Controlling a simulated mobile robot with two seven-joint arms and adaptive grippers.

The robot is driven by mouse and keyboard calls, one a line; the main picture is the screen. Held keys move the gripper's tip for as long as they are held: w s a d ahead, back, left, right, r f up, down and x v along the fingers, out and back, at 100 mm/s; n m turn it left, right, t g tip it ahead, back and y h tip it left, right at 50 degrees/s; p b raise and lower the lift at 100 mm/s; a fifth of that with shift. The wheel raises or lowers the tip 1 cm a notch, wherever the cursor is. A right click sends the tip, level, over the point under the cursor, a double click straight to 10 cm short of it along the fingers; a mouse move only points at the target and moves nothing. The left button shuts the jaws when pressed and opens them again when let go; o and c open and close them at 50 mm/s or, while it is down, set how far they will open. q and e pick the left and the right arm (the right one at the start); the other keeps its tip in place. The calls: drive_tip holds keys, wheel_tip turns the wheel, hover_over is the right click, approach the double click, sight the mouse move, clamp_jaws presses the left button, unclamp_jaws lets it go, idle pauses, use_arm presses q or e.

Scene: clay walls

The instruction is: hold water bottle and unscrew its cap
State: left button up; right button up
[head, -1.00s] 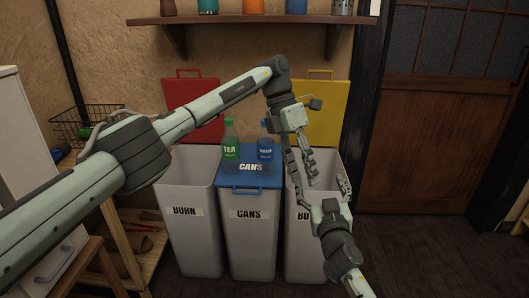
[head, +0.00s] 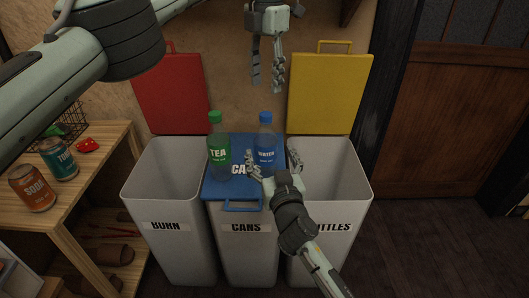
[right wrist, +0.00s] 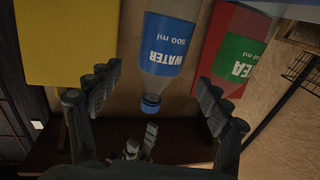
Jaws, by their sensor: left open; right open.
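The water bottle (head: 265,135), clear with a blue label, stands upright on the blue lid marked CANS, its blue cap (head: 265,117) on. In the right wrist view the bottle (right wrist: 168,45) appears upside down, cap (right wrist: 150,103) downward, between my open fingers but not gripped. My right gripper (head: 273,164) is open and empty, its fingers spread to either side of the bottle's lower part in the head view. My left gripper (head: 267,83) is open and empty above and behind the cap; it also shows in the right wrist view (right wrist: 143,143).
A tea bottle (head: 218,158) with a green cap stands close to the left on the same blue lid (head: 217,188). Open bins marked BURN (head: 168,245) and BOTTLES (head: 335,245) flank it. Soda (head: 32,188) and tuna (head: 59,158) cans stand on the wooden shelf at left.

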sight(268, 148)
drive_tip(key=shift+w+a, duration=0.2)
drive_tip(key=shift+w, duration=0.8)
drive_tip(key=shift+w+a, duration=0.15)
drive_tip(key=shift+w, duration=0.8)
drive_tip(key=shift+w+a, duration=0.2)
drive_tip(key=shift+w, duration=0.8)
drive_tip(key=c, duration=1.7)
drive_tip(key=o, duration=1.7)
drive_tip(key=shift+c, duration=0.2)
drive_tip(key=shift+s, duration=0.1)
